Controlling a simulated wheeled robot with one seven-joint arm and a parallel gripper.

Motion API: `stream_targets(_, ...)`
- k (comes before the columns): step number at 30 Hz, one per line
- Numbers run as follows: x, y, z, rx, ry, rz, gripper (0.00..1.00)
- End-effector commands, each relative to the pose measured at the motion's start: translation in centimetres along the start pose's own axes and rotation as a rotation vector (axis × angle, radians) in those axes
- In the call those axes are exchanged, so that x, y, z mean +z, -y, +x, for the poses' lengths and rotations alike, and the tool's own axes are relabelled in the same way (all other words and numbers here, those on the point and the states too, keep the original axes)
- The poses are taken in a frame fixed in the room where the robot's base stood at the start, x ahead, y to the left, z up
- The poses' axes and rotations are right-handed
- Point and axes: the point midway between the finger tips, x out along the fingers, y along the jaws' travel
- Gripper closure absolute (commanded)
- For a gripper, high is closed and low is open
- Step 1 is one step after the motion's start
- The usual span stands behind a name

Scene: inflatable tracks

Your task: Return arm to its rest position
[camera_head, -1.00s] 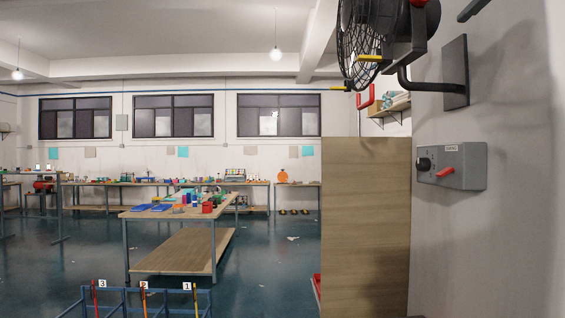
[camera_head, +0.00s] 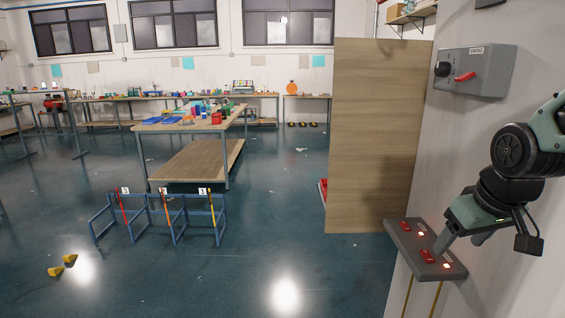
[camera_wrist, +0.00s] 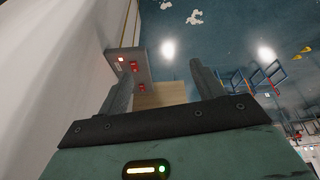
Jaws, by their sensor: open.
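My gripper (camera_head: 441,243) is at the right of the head view, beside a grey wall panel with red switches (camera_head: 404,237). In the head view its tip overlaps the panel; I cannot tell whether it touches. In the wrist view my gripper (camera_wrist: 157,82) is open, with its two fingers wide apart and nothing between them. The panel (camera_wrist: 139,65) shows there beyond the left finger, with small lit red and white spots. My arm is bent and reaches in from the right edge of the head view.
A grey control box (camera_head: 475,70) with a red lever is on the right wall. A wooden partition (camera_head: 375,130) stands left of the panel. A blue rack (camera_head: 160,218) with numbered slots, a workbench (camera_head: 190,126) and yellow pieces (camera_head: 62,265) stand farther left. Open floor lies between.

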Motion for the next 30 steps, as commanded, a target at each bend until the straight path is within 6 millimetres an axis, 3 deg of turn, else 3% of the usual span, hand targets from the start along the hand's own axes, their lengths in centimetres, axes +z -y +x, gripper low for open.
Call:
stream_targets(1, 2.3, 0.6, 0.8, -0.005, 0.036, 0.030, 0.33)
stream_targets(7, 10.1, 2.3, 2.9, -0.009, 0.154, 0.161, 0.33)
stream_targets(11, 10.3, 8.3, 2.5, -0.073, 0.179, -0.004, 0.33)
stream_targets(15, 12.4, 14.1, 1.6, -0.131, 0.227, -0.179, 0.33)
stream_targets(19, 15.4, 18.8, 0.5, -0.172, 0.274, -0.344, 0.33)
stream_targets(24, 18.5, 21.9, -0.9, -0.197, 0.317, -0.484, 0.33)
stream_targets(30, 19.0, 22.3, -1.2, -0.200, 0.325, -0.506, 0.33)
